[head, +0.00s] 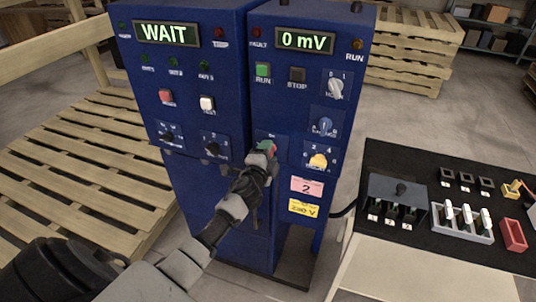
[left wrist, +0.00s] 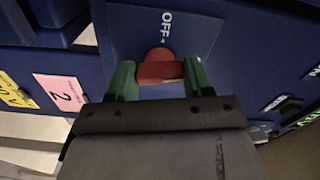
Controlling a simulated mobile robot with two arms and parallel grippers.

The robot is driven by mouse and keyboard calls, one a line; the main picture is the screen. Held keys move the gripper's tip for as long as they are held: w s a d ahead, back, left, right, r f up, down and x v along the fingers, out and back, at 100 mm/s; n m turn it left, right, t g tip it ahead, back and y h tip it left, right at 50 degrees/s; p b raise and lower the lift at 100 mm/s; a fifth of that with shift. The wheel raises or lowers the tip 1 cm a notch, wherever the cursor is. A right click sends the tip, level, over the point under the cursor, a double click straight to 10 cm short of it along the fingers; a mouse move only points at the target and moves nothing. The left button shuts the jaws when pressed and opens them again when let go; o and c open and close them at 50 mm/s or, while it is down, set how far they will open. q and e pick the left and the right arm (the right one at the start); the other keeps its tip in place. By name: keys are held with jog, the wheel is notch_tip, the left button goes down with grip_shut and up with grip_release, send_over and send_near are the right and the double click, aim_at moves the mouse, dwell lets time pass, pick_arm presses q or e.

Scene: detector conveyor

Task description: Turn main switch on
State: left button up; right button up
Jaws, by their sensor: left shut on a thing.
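The main switch is a red rotary knob (left wrist: 160,70) on a blue plate, with the word OFF and a small arrow printed beside it in the left wrist view. My left gripper (left wrist: 158,76) has its green fingers on both sides of the knob, shut on it. In the head view my left gripper (head: 265,150) reaches the front of the right blue cabinet (head: 272,102) and mostly hides the knob. My right gripper is not in view.
The left cabinet's display (head: 166,34) reads WAIT, and the right display (head: 305,40) reads 0 mV. A black-topped table (head: 420,165) with several parts stands at right; wooden pallets (head: 85,150) lie at left.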

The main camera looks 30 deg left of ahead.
pick_arm(q)
jog(key=shift+m, duration=1.3)
jog(key=o, duration=0.9)
jog(key=shift+o, duration=0.2)
jog(key=b+v, duration=0.1)
jog(key=v, duration=0.9)
jog(key=shift+s+d, duration=0.2)
jog(key=shift+s, duration=0.15)
